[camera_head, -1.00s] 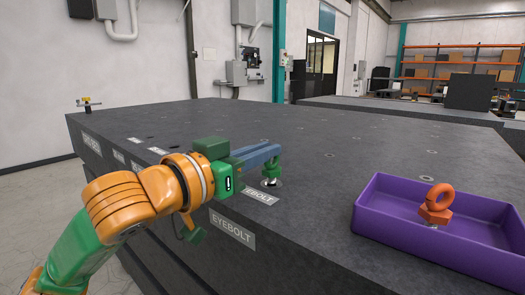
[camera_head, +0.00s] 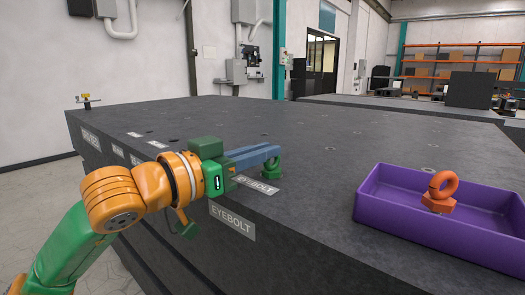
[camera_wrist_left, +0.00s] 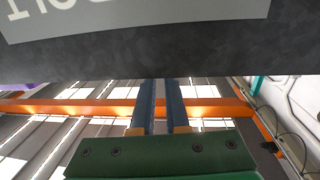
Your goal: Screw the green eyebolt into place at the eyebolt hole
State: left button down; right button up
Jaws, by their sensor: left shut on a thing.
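The green eyebolt (camera_head: 270,173) stands upright at the near edge of the dark granite bed, by the plate reading EYEBOLT on the bed top (camera_head: 257,186). Its lower flange looks down on or very close to the surface, and it covers the eyebolt hole. My left gripper (camera_head: 271,157) reaches in from the left, its blue-grey fingers level and shut on the eyebolt's upper part. In the left wrist view, the two fingers (camera_wrist_left: 161,105) show with a gap between them, and the eyebolt is not visible there. My right gripper is not in view.
A purple tray (camera_head: 405,225) on the right of the bed holds an orange eyebolt (camera_head: 440,193). The middle of the bed is clear, with several small holes.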

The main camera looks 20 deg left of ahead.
pick_arm(q)
jog(key=shift+a+m+g+h, duration=0.1)
jog(key=shift+m+g+h, duration=0.45)
jog(key=shift+h, duration=0.35)
jog(key=c, duration=0.8)
grip_release()
jog(key=shift+c, duration=0.2)
jog(key=b+v, duration=0.2)
jog(key=v, duration=0.3)
jog(key=shift+s+a+f+b, duration=0.1)
jog(key=shift+s+f+b, duration=0.05)
jog(key=shift+b, duration=0.15)
jog(key=shift+s+a, duration=0.15)
jog(key=shift+s, duration=0.15)
